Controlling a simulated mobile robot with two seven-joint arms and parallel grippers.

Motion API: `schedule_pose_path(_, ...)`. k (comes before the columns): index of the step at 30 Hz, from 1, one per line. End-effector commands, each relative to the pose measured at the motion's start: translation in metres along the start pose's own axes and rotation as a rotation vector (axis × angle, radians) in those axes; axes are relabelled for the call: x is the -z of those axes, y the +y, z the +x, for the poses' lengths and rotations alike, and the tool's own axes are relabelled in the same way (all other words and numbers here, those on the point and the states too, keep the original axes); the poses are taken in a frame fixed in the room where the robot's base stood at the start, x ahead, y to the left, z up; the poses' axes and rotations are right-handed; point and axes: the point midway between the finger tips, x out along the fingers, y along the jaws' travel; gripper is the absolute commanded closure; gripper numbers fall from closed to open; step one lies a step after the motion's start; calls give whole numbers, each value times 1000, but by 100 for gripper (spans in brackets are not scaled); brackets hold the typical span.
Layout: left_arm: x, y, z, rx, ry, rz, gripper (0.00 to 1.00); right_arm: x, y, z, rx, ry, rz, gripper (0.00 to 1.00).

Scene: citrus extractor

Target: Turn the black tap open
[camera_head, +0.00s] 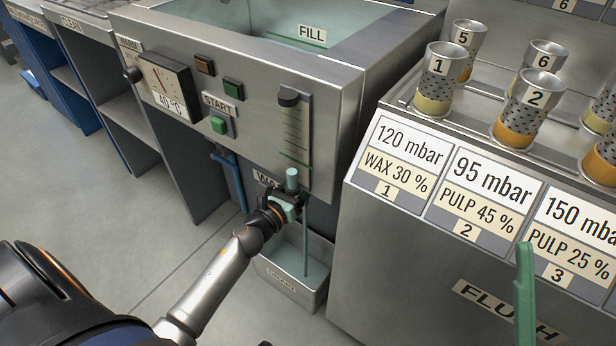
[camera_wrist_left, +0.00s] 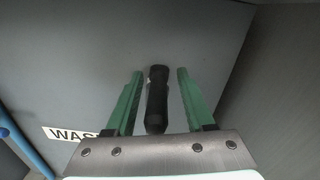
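The black tap (camera_wrist_left: 157,98) shows in the left wrist view as a short dark handle in front of a grey panel. My left gripper (camera_wrist_left: 153,92) has its two green fingers on either side of the handle, with a visible gap on both sides. In the head view my left gripper (camera_head: 290,192) is at the lower front of the steel tank, under the gauge, and mostly hides the tap. A green upright piece (camera_head: 525,295) at the lower right looks like a finger of my right gripper; its other finger is not visible.
A steel drain bin (camera_head: 287,282) stands below the tap, with a thin vertical teal line (camera_head: 306,240) above and into it. A blue pipe (camera_head: 232,182) is left of my gripper. The steel panel with cards (camera_head: 400,265) stands close on the right.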

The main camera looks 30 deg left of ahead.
Motion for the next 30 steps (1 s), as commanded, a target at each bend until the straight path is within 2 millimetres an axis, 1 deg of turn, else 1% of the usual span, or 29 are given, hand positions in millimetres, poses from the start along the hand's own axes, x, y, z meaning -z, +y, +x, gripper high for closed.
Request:
schedule_pose_path(6,2,0,-2,-1,3,0,47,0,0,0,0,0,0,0)
schedule_pose_path(10,2,0,-12,0,4,-1,47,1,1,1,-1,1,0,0)
schedule_pose_path(14,2,0,-34,-2,6,-2,47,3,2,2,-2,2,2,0)
schedule_pose_path(21,2,0,-84,-4,5,-2,47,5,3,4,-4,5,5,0)
schedule_pose_path(24,1,0,-101,-3,4,-2,47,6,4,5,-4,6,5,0)
schedule_pose_path(27,1,0,-114,-2,3,-1,47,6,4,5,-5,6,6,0)
schedule_pose_path(30,1,0,-121,-1,2,0,47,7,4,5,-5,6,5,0)
